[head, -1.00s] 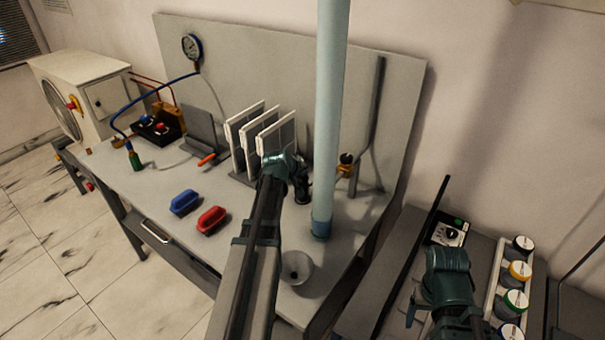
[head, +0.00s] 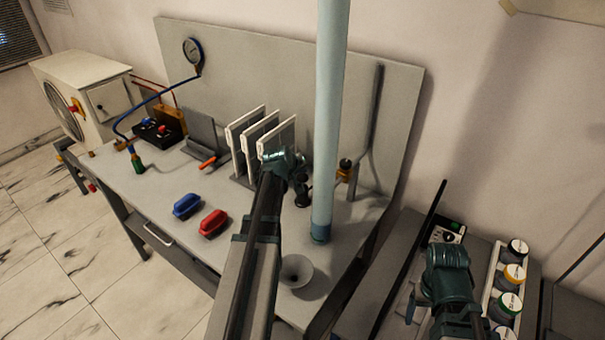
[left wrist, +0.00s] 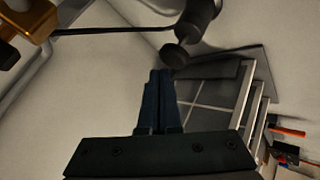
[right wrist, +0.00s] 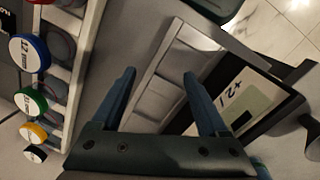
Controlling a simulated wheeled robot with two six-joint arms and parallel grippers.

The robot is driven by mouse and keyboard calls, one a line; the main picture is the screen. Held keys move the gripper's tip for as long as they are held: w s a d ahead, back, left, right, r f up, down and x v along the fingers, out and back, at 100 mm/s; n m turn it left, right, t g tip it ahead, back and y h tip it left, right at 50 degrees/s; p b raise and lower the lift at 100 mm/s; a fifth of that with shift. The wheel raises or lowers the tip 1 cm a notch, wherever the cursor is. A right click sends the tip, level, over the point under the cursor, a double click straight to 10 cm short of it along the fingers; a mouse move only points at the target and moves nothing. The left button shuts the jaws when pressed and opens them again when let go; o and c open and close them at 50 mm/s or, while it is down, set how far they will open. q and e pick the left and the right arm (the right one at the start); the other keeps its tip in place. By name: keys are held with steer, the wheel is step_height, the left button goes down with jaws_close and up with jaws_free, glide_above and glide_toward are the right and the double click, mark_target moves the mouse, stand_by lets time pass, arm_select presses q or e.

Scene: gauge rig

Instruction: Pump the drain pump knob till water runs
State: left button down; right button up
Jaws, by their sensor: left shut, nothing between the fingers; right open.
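A dark pump with a round knob (left wrist: 175,55) shows at the top of the left wrist view; I take it for the drain pump. In the head view the dark pump body (head: 303,194) stands on the bench beside my left wrist. My left gripper (left wrist: 160,73) is shut and empty, its fingertips just short of the knob or against it; I cannot tell whether they touch. My right gripper (right wrist: 159,74) is open and empty over the side table at the right. A pale funnel-shaped cup (head: 296,271) stands near the bench's front edge. I see no running water.
A tall pale-blue column (head: 330,120) rises right of the pump. A brass valve (head: 345,170) is behind it. White-framed panels (head: 262,140) stand left of my left wrist. Blue (head: 187,205) and red (head: 212,222) handled blocks lie in front. Capped jars (head: 513,272) stand at the right.

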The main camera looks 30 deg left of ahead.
mark_target(302, 179)
arm_select(q)
steer(key=shift+r, duration=0.25)
step_height(302, 179, up, 5)
steer(key=p, duration=0.5)
steer(key=shift+f, duration=0.15)
